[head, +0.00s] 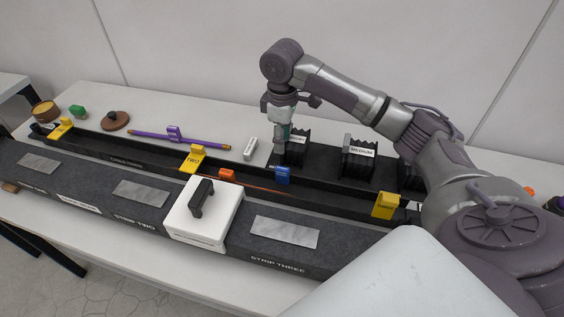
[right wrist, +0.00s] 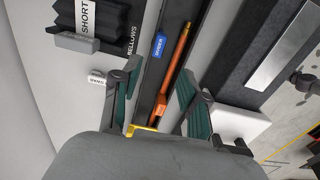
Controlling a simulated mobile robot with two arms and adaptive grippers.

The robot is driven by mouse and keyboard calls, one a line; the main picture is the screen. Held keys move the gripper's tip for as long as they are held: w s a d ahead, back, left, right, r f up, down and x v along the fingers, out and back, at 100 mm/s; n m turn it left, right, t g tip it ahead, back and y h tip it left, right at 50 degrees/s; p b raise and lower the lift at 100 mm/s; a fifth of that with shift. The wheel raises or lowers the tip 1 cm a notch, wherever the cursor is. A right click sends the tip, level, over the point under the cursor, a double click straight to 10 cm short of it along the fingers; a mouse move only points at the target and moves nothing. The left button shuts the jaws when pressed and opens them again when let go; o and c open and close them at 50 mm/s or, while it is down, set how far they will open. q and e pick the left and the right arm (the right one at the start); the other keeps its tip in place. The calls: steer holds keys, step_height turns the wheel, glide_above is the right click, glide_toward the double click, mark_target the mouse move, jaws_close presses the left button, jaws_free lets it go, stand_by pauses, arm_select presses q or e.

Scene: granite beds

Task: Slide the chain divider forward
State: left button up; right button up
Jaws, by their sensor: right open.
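A small blue piece (head: 282,174) sits at the black trough (head: 120,152) just below my right gripper in the head view. In the right wrist view the blue piece (right wrist: 159,46) carries white lettering that seems to read divider. An orange strip (right wrist: 178,62) lies along the trough beside it. My right gripper (head: 283,138) is above the back side of the trough, pointing down. In the right wrist view its two green-padded fingers (right wrist: 157,92) are apart, with the trough between them and nothing held. My left gripper is in neither view.
Black bellows blocks (head: 359,157) stand behind the trough. Yellow tags (head: 193,157) mark it, with an orange piece (head: 227,175) between. In front are a grey strip bed (head: 284,231) and a white block with a black handle (head: 203,218). A purple tool (head: 178,137) lies behind.

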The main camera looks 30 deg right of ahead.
glide_above(282, 169)
step_height(282, 169, down, 6)
steer(key=shift+d+r+p, duration=0.1)
steer(key=shift+p, duration=0.3)
step_height(282, 169, down, 4)
steer(key=shift+f, duration=0.1)
steer(key=shift+f+p, duration=0.3)
steer(key=shift+f, duration=0.15)
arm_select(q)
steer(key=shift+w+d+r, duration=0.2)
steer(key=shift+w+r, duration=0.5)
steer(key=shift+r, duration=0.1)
arm_select(e)
steer(key=shift+f, duration=0.15)
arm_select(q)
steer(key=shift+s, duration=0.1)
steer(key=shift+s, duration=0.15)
arm_select(e)
jaws_close()
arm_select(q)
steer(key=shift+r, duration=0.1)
